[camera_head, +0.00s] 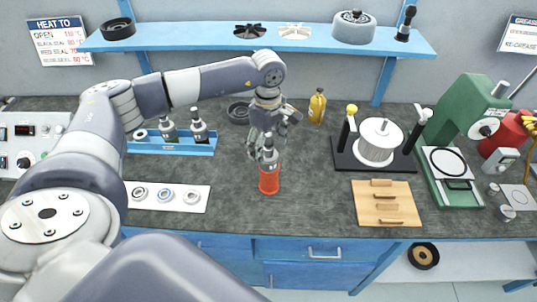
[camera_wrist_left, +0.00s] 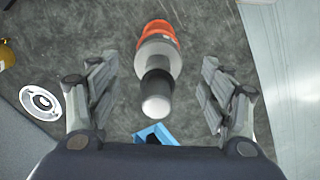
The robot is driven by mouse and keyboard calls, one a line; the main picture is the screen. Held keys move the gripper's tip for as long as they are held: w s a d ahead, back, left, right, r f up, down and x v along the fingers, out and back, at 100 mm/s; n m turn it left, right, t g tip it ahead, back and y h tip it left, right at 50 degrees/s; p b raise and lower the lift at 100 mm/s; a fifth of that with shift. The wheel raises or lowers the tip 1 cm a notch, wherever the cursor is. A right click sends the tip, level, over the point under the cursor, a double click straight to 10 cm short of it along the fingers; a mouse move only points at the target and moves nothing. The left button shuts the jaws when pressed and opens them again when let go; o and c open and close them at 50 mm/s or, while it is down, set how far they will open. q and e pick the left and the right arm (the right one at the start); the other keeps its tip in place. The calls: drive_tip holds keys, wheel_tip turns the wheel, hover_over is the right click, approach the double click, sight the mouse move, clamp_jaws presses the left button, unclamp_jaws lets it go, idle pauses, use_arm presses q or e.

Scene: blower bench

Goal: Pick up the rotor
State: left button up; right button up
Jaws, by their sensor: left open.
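The rotor (camera_head: 269,178) looks like an upright piece with a red-orange lower part and a grey and black top, standing on the dark bench top near the middle. My left gripper (camera_head: 262,148) points down at its upper end. In the left wrist view the rotor's dark shaft (camera_wrist_left: 158,88) with its pale tip lies between the two spread fingers, with clear gaps on both sides. The left gripper is open and holds nothing. My right gripper is in neither view.
A blue rack (camera_head: 172,147) with similar dark pieces and a white board (camera_head: 168,206) with rings are to the left. A wooden board (camera_head: 387,216), a black fixture (camera_head: 348,160) and a green press (camera_head: 461,112) are to the right. A yellow bottle (camera_head: 317,107) stands behind. A blue shelf (camera_head: 200,43) hangs above.

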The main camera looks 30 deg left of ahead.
sight(269, 152)
use_arm(q)
drive_tip(key=shift+w+f+p, duration=0.1)
drive_tip(key=shift+f+p, duration=0.35)
drive_tip(key=shift+f, duration=1.25)
clamp_jaws()
drive_tip(key=shift+w+r, duration=0.1)
drive_tip(key=shift+r, duration=0.05)
drive_tip(key=shift+r, duration=0.1)
